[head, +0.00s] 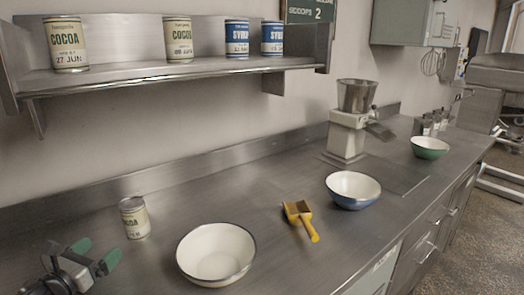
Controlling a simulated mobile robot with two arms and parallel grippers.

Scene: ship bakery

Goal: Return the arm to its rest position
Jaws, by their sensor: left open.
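My left gripper (95,254) is at the lower left of the head view, low over the steel counter. Its green-padded fingers are spread apart with nothing between them. A cocoa can (135,218) stands upright on the counter just to the right of and beyond the fingers, apart from them. My right gripper is not in view.
On the steel counter (270,185) are a white bowl (215,254), a yellow scoop (300,218), a blue bowl (353,189), a scale-like machine (348,130) and a green bowl (430,147). Above, a wall shelf (170,73) holds cocoa and syrup cans.

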